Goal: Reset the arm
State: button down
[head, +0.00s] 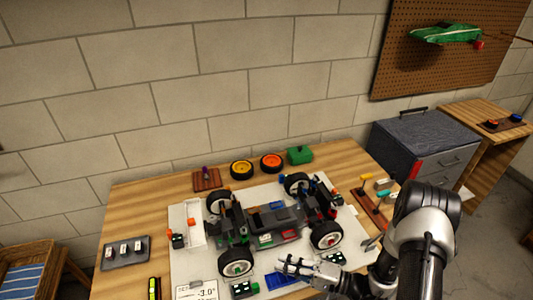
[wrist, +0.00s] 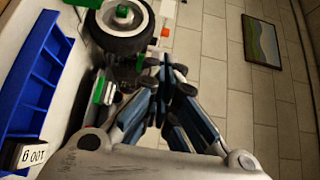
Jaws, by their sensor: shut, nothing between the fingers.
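My arm comes in from the lower right of the head view. My gripper (head: 284,264) is low over the front part of the table, just in front of the RC car (head: 270,232) and between its two near wheels. In the wrist view the fingers of my gripper (wrist: 166,75) are together with nothing between them. A car wheel (wrist: 118,25) with a white rim shows beyond them. I cannot tell whether the fingers touch anything.
A blue tray (wrist: 40,75) and a small 100 g block (wrist: 32,156) lie left in the wrist view. A white mat (head: 185,262) lies under the car. A tool rack (head: 372,205) stands right of the car, and a grey cabinet (head: 425,140) stands behind it.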

jog(key=s+a+r+n+g+h, duration=0.1)
jog(key=s+r+n+g+h, duration=0.3)
jog(key=r, duration=0.5)
jog(key=s+a+r+n+g+h, duration=0.2)
jog(key=s+r+g, duration=0.4)
jog(key=r, duration=0.3)
jog(key=s+d+r+m+t+h, duration=0.1)
jog(key=s+d+r+t+h, duration=0.7)
jog(key=d+r+h, duration=0.2)
jog(key=shift+s+d+r+h, duration=0.3)
jog(key=shift+s+r, duration=0.05)
jog(key=shift+r, duration=0.55)
